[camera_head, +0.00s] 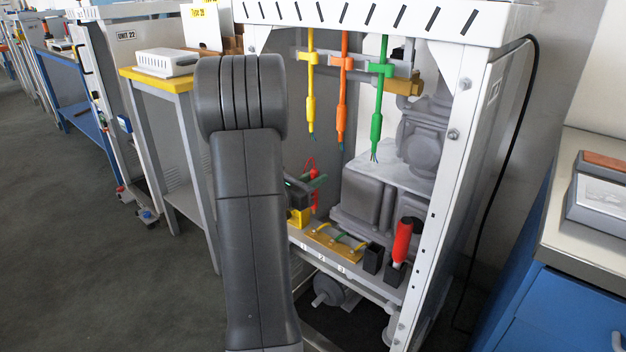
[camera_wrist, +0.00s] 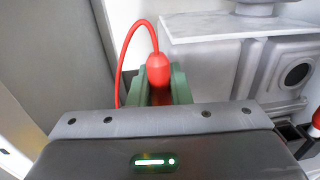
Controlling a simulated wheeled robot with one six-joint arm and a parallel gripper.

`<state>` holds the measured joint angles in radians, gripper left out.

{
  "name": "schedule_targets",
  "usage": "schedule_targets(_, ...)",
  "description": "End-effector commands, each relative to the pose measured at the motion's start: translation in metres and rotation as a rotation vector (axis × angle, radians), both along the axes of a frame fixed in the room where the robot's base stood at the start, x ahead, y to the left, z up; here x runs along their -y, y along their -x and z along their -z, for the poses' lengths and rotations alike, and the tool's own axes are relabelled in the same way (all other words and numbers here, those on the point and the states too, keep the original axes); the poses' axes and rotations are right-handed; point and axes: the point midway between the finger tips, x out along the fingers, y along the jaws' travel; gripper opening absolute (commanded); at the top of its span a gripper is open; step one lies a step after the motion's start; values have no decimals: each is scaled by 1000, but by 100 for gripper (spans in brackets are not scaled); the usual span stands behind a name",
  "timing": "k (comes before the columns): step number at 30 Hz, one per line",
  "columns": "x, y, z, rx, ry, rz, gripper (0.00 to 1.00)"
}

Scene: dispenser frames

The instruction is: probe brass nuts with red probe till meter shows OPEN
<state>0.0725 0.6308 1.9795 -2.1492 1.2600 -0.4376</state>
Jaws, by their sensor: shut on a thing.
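My gripper (camera_head: 316,182) shows partly behind my arm, over the left end of the shelf in the open cabinet. Its green fingers are shut on the red probe (camera_head: 314,197), which hangs down between them. In the wrist view the red probe (camera_wrist: 159,70) sits between the green fingers, and its red cable loops to the left. The probe's tip is hidden there. Below and right of it is a tan terminal strip (camera_head: 322,242) with short yellow and green wires; single brass nuts are too small to tell. No meter reading can be read.
Yellow (camera_head: 311,90), orange (camera_head: 342,105) and green (camera_head: 376,120) wires hang from the cabinet's top. A red-handled thing (camera_head: 402,240) stands in a black holder at the shelf's right. A yellow block (camera_head: 299,217) sits near the gripper. The cabinet's right post (camera_head: 436,200) bounds the opening.

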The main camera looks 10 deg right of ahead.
Motion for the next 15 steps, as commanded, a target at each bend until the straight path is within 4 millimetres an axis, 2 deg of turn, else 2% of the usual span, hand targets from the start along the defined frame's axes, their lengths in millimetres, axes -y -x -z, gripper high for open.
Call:
schedule_targets(5, 0, 0, 1, 0, 0, -1, 0)
schedule_targets(15, 0, 0, 30, -1, 1, 0, 0)
